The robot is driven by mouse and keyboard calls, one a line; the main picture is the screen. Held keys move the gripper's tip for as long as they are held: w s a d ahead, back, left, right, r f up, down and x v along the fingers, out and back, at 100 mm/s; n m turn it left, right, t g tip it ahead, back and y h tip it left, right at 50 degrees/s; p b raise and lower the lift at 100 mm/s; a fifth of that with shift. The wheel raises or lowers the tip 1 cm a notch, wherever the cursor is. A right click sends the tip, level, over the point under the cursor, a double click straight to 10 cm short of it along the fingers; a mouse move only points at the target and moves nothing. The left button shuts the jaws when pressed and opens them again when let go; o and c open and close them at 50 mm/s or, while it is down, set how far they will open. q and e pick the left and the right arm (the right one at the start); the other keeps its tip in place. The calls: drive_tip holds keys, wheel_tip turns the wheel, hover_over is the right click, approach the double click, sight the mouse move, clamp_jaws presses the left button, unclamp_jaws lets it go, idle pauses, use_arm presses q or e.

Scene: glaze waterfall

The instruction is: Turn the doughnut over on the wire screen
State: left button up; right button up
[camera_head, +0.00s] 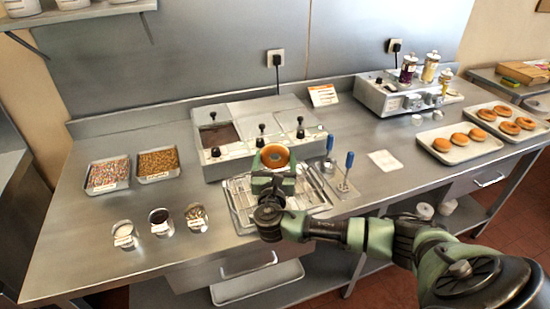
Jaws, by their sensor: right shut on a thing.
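A golden-brown ring doughnut (275,154) with a dark centre is at my right gripper (274,168), above the far edge of the wire screen. My right gripper is shut on the doughnut, and its body hides the near side of it. The wire screen (238,201) lies on a tray on the steel counter, below my gripper and partly covered by my right arm. My left gripper is not in view.
A glaze unit (233,148) with several knobs stands just behind the screen. Tools with blue handles (348,161) stand to its right. Sprinkle trays (108,173) and small cups (124,235) are on the left. A tray of doughnuts (436,158) is on the right.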

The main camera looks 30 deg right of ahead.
sight(275, 168)
drive_tip(key=f, duration=0.1)
drive_tip(key=b, duration=0.1)
drive_tip(key=f, duration=0.1)
drive_tip(key=shift+w+d+f+b, duration=0.25)
drive_tip(key=shift+f+b, duration=0.65)
drive_tip(key=shift+f, duration=0.1)
drive_tip(key=shift+s+a+f, duration=0.1)
drive_tip(key=shift+f, duration=0.3)
drive_tip(key=shift+f+b, duration=0.35)
drive_tip(key=shift+b, duration=0.05)
drive_tip(key=shift+f, duration=0.4)
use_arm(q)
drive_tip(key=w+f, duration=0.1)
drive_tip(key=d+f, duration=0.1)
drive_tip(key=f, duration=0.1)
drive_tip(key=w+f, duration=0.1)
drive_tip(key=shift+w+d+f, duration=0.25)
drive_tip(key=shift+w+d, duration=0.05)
